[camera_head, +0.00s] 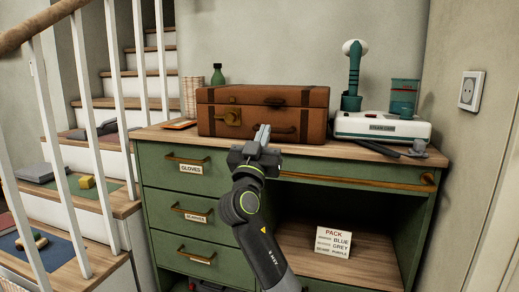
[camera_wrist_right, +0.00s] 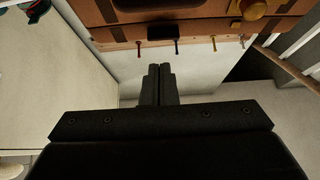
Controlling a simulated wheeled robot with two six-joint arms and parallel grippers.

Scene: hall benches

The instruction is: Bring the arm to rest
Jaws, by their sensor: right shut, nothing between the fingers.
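My right gripper (camera_head: 263,132) is in front of the green cabinet's top edge, with its fingers pointing at the brown suitcase (camera_head: 226,121). Its fingers are together and nothing is between them. In the right wrist view the gripper (camera_wrist_right: 159,72) also shows shut and empty, and the suitcase (camera_wrist_right: 190,22) appears at the top, apart from the fingertips in the picture. In the head view the fingers overlap the suitcase's front; whether they touch it I cannot tell there. My left gripper is out of view.
The green cabinet (camera_head: 160,226) has drawers at left and an open shelf with a pack sign (camera_head: 333,242). On top stand a green bottle (camera_head: 218,74) and a white steam device (camera_head: 382,126). Stairs with a white railing (camera_head: 84,110) are at left, a wall at right.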

